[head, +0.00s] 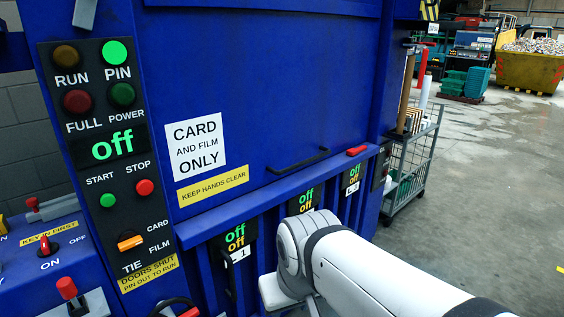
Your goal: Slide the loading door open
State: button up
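The loading door (290,85) appears to be the large blue panel across the middle of the head view. It bears a white "CARD AND FILM ONLY" sign (197,145) and a yellow "KEEP HANDS CLEAR" label (213,187). A black bar handle (298,161) is fixed low on its right side. The panel covers the machine front, and no gap shows at its lower edge. My white arm reaches in from the lower right, its visible end below the handle and apart from it. My gripper's fingers cannot be seen.
A control panel (118,190) on the left shows a lit green PIN lamp and "off". A red-tipped lever (67,290) stands at lower left. Below the door are slotted bays with "off" displays (236,237). A wire cage trolley (415,165) stands right; open concrete floor lies beyond.

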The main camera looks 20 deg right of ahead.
aim_at(244, 96)
jog(key=i, duration=1.5)
jog(key=z, duration=0.05)
